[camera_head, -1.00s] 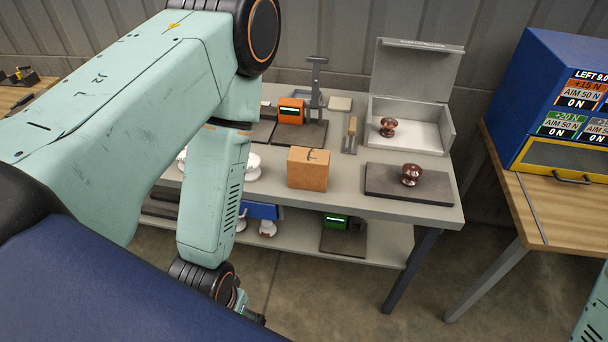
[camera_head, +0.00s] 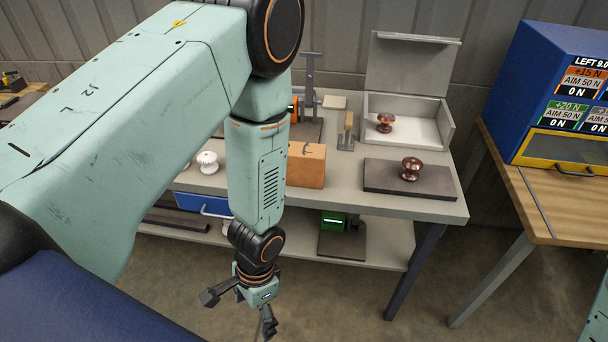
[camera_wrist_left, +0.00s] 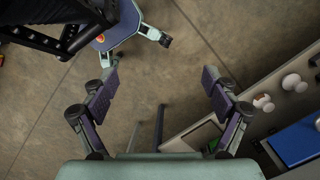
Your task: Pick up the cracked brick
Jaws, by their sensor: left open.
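An orange-tan brick (camera_head: 306,166) with a dark crack mark on its top stands on the grey workbench (camera_head: 340,200), just right of my left forearm, which hides its left edge. My left gripper (camera_head: 240,311) hangs in front of the bench, below the bench top and apart from the brick. Its fingers are spread and empty. In the left wrist view the open fingers (camera_wrist_left: 160,84) have bare floor between them, and the brick is not in that view. My right gripper is not in view.
A brown insulator (camera_head: 411,168) stands on a dark plate, and another (camera_head: 386,122) sits in an open grey box (camera_head: 448,128). A white insulator (camera_head: 207,161) is left of my forearm. A lower shelf (camera_head: 290,240) holds a green-screened device (camera_head: 334,220). A wooden table (camera_head: 520,215) stands right.

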